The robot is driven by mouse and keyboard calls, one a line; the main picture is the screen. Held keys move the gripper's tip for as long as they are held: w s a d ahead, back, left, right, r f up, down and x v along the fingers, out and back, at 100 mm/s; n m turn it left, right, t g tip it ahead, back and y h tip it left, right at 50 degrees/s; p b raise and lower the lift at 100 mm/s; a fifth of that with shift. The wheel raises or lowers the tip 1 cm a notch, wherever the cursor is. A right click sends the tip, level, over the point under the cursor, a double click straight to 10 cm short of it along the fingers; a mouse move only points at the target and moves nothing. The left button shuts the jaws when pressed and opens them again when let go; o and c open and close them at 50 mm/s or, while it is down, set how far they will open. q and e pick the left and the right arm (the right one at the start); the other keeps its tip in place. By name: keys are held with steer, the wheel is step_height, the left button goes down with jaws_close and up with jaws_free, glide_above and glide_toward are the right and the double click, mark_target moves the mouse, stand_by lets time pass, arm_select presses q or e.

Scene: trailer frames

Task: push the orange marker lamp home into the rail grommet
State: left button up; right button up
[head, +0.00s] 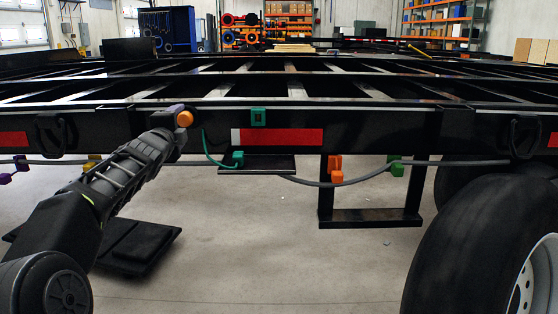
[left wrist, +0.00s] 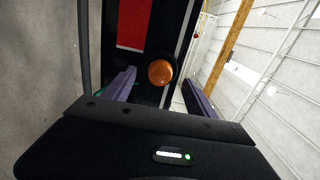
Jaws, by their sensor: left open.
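The round orange marker lamp (head: 184,119) is at the black side rail (head: 380,130) of the trailer frame, left of a red and white reflector strip. In the left wrist view the lamp (left wrist: 160,73) lies between the two fingers and beyond their tips, with its face toward the camera. My right gripper is not in view.
A grey cable (head: 340,183) hangs below the rail with green (head: 397,167) and orange (head: 335,168) connectors. A green socket (head: 258,117) is on the rail. A tyre (head: 475,250) stands at the right. A black step frame (head: 370,217) hangs below; the floor between is mostly clear.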

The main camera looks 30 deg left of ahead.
arm_select(q)
steer(key=v, duration=0.4)
steer(key=shift+s+d, duration=0.2)
steer(key=shift+s, duration=0.15)
stand_by(0.3)
